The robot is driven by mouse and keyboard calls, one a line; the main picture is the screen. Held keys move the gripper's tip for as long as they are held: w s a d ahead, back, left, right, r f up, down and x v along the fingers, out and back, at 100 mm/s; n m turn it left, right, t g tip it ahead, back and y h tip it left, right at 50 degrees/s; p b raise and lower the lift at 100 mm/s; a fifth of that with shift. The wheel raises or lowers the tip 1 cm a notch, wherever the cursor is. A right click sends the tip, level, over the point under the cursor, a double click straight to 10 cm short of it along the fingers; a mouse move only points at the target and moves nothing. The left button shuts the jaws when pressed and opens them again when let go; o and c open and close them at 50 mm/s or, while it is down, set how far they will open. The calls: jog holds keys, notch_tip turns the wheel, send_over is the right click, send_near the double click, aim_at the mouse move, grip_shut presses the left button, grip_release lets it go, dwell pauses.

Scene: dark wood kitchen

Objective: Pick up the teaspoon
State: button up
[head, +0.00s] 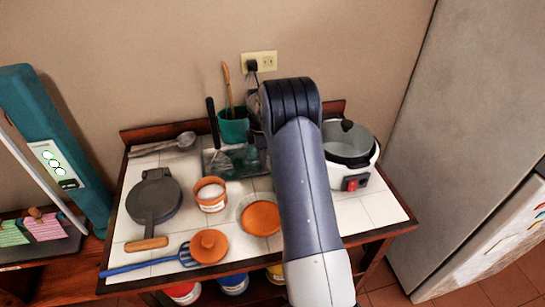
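A silver spoon-like utensil (186,140) lies at the back left of the white-tiled table (351,219), its round end to the right. It is the only spoon shape I can make out, and I cannot tell its true size or whether it is the teaspoon. My arm rises from the bottom of the head view and bends over the table. My gripper cannot be made out; the arm hides part of the table behind it.
A teal cup (234,131) with a wooden-handled utensil stands at the back. A dark pan (153,199), orange-brown pot (210,196), lid (209,246), plate (261,217) and blue spatula (145,265) crowd the left and middle. A white cooker (369,165) stands right.

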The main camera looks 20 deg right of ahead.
grip_shut()
dwell(0.3)
notch_tip(320, 180, up, 10)
jog(key=b, duration=0.1)
jog(key=shift+r, duration=0.15)
